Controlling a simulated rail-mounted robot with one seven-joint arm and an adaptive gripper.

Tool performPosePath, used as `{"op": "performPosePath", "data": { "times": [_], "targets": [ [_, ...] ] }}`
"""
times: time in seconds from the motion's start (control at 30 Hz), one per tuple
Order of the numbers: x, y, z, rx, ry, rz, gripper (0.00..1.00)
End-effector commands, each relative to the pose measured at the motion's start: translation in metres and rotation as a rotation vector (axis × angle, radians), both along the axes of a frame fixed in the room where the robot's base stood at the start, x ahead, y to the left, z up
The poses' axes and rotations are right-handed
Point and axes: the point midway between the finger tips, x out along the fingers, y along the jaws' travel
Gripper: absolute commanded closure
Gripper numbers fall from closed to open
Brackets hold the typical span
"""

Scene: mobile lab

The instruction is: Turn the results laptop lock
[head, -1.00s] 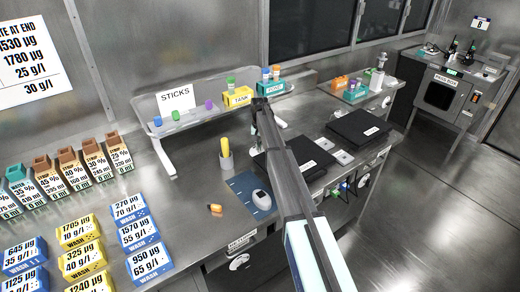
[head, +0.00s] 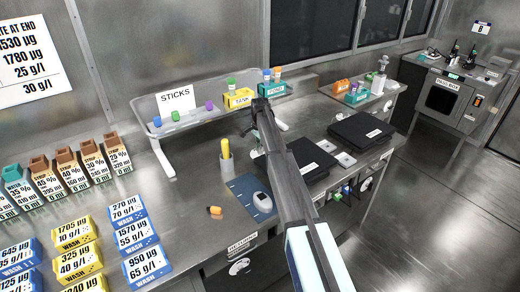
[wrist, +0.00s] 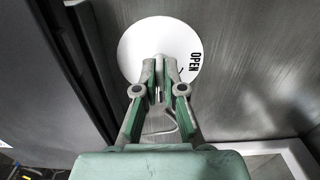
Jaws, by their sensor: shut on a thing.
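In the wrist view my gripper (wrist: 160,92) is shut on a small, narrow lock knob at the middle of a round white dial (wrist: 144,50). The fingers hide most of the knob. The dial has "OPEN" printed at its right and a short dark mark near the fingers. It sits on a brushed metal face. In the head view two closed black laptops, a near one (head: 316,168) and a far one (head: 358,131), lie on the bench.
A dark vertical edge (wrist: 88,70) stands left of the dial, and a pale frame (wrist: 285,155) shows at lower right. The floor at right is clear.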

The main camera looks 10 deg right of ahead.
Motion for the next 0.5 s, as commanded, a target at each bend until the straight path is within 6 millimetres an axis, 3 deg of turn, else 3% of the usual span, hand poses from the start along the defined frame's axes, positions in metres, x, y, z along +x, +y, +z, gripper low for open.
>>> {"op": "performPosePath", "data": {
  "times": [0.5],
  "targets": [
    [-0.0004,0.0004,-0.0003,0.000,0.001,-0.038,1.00]
  ]
}}
